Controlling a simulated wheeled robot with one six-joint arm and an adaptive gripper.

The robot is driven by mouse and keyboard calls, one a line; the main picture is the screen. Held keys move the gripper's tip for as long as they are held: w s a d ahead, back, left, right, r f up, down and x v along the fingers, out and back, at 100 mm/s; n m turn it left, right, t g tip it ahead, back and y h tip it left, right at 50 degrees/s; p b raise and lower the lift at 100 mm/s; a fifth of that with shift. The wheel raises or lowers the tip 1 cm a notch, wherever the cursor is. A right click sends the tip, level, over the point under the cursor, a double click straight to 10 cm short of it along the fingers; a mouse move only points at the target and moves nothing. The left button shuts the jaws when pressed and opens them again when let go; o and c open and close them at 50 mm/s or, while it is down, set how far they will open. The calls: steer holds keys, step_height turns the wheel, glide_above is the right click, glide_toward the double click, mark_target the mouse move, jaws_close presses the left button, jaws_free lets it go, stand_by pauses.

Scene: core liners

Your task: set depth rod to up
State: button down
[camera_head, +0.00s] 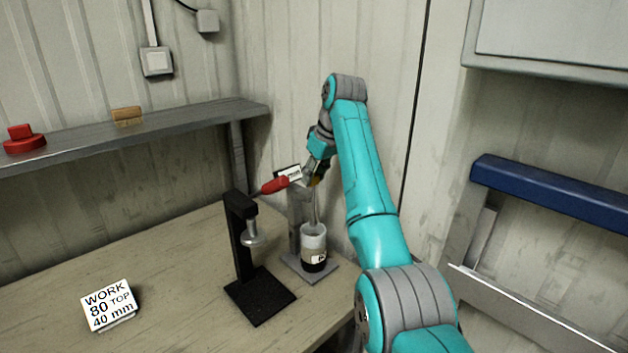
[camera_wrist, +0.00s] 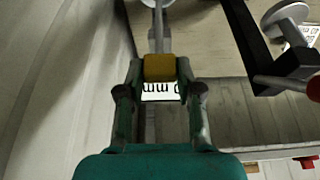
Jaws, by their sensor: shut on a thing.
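The depth rod (camera_head: 316,208) is a thin grey upright rod with a yellow block (camera_wrist: 159,68) at its top. My gripper (camera_head: 317,178) is shut on that yellow block, and the rod runs down away from my fingers in the wrist view (camera_wrist: 158,34). Below it stands a core liner (camera_head: 314,240), pale above and dark below, with a small label. The rod reaches the liner's top; how deep its lower end goes is hidden. A grey post (camera_head: 296,218) on a flat grey base (camera_head: 325,272) stands behind.
Close on the left stands a black press (camera_head: 241,235) with a red-handled lever (camera_head: 273,186). A card (camera_head: 109,305) reading "WORK 80 TOP 40 mm" lies on the bench (camera_head: 180,270). A shelf (camera_head: 180,124) holds red and wooden pieces. A wall is close behind.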

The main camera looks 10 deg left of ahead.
steer(key=shift+r, duration=0.35)
steer(key=c, duration=0.8)
jaws_free()
steer(key=shift+o, duration=0.2)
steer(key=shift+f, duration=0.1)
steer(key=v, duration=0.7)
steer(key=shift+r, duration=0.2)
steer(key=shift+d, duration=0.15)
